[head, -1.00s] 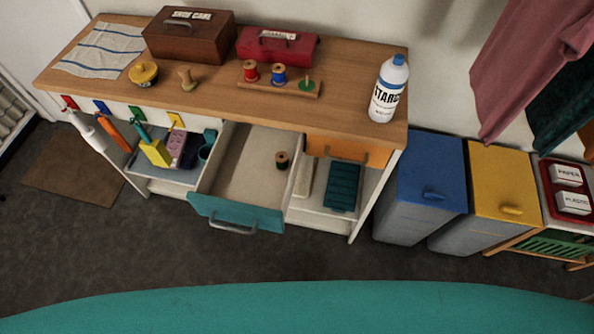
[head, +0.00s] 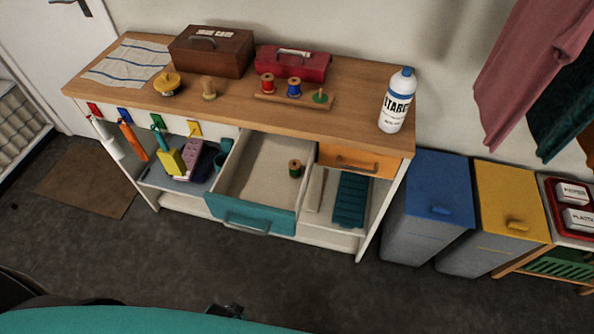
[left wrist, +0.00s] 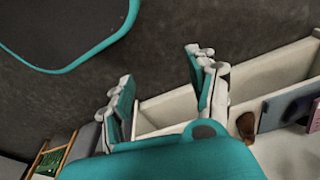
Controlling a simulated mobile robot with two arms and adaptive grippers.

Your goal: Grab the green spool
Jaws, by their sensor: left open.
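The green spool (head: 295,168) stands upright in the open drawer (head: 262,185), near its right wall. It looks dark green with wooden ends. My left gripper (left wrist: 158,82) is open and empty in the left wrist view, its two fingers well apart over the dark floor and a pale furniture edge. A small brown object (left wrist: 246,125) shows to the right of the fingers there; I cannot tell whether it is the spool. In the head view I cannot make out the left gripper clearly. My right gripper is not in view.
On the worktop (head: 340,115) stand a rack (head: 270,98) with a red and a blue spool, two boxes and a starch bottle (head: 397,100). The teal drawer front (head: 238,214) juts out over the floor. Blue and yellow bins (head: 430,190) stand right. The floor in front is clear.

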